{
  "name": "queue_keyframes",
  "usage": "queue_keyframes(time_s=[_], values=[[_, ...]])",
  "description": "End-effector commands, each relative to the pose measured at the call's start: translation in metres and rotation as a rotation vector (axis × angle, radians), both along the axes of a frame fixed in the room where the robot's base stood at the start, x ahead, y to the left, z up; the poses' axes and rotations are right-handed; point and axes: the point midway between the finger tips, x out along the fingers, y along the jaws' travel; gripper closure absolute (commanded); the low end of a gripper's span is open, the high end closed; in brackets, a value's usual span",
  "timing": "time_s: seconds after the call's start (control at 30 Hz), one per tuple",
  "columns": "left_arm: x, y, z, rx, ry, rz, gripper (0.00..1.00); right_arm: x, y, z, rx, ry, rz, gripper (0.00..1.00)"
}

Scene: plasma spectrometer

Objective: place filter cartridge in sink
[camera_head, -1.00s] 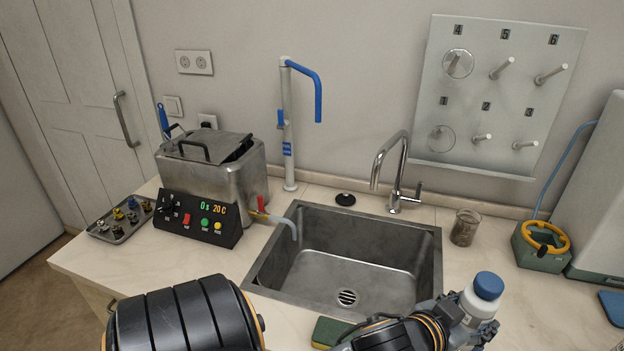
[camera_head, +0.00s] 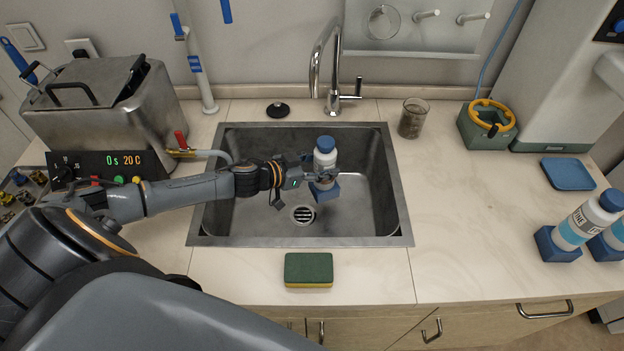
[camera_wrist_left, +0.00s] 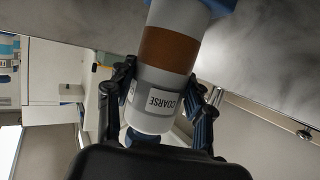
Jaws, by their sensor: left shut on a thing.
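The filter cartridge (camera_head: 325,156) is a white bottle with a blue cap and a blue square base. It stands nearly upright over the sink basin, right of the drain. I cannot tell whether its base touches the sink floor. My left gripper (camera_head: 318,174) comes in from the left and is shut around the cartridge's middle. In the left wrist view the cartridge (camera_wrist_left: 168,52) shows a brown band and a "COARSE" label between the fingers. The grey metal sink (camera_head: 300,241) is otherwise empty. My right gripper is out of view.
The faucet (camera_head: 328,70) rises behind the sink, with a glass beaker (camera_head: 412,118) to its right. A sponge (camera_head: 308,269) lies in front. A metal bath (camera_head: 100,105) stands left.

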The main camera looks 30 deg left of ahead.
Motion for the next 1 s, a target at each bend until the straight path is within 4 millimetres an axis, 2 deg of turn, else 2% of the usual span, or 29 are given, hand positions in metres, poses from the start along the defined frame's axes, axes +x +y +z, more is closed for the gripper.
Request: queue_keyframes(time_s=[0.1,0.2,0.5,0.97,1.0], values=[[0.001,-0.002,-0.023,-0.004,-0.001,0.001,1.0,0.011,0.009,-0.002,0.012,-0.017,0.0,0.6],[0.001,-0.001,-0.033,-0.002,-0.003,0.001,1.0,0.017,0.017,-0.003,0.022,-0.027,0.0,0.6],[0.001,-0.002,-0.069,-0.002,-0.003,0.001,1.0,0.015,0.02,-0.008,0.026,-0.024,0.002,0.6],[0.001,-0.002,-0.078,-0.001,-0.004,0.0,1.0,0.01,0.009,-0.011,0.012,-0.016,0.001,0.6],[0.0,-0.001,-0.079,0.0,-0.001,0.0,0.41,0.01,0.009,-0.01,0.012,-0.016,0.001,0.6]])
